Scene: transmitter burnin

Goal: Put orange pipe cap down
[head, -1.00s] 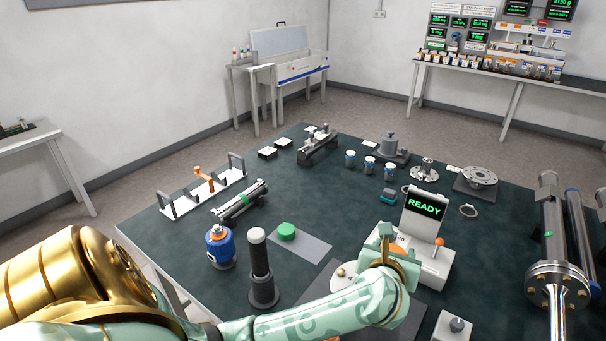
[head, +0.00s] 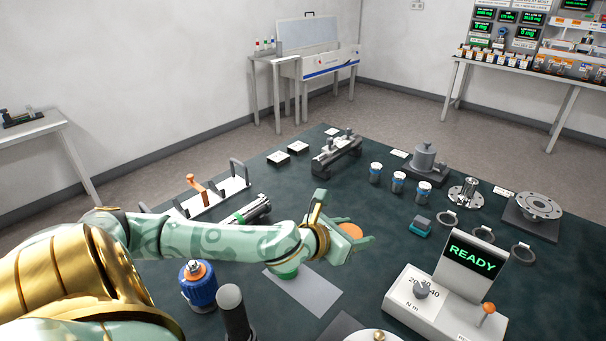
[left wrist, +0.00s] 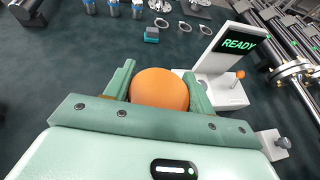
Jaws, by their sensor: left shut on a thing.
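My left gripper (head: 352,243) is shut on the orange pipe cap (head: 351,230) and holds it above the table. In the left wrist view the round orange pipe cap (left wrist: 160,89) sits between the two green fingers (left wrist: 159,85). Below and beside the gripper in the head view lies a grey mat (head: 308,290) with a green cap (head: 286,273) on its left part, partly hidden by my arm. My right gripper is not in view.
A tester reading READY (head: 472,255) stands at the right. A teal block (head: 420,225) and metal rings (head: 447,219) lie farther back. Dark table surface is free around the gripper.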

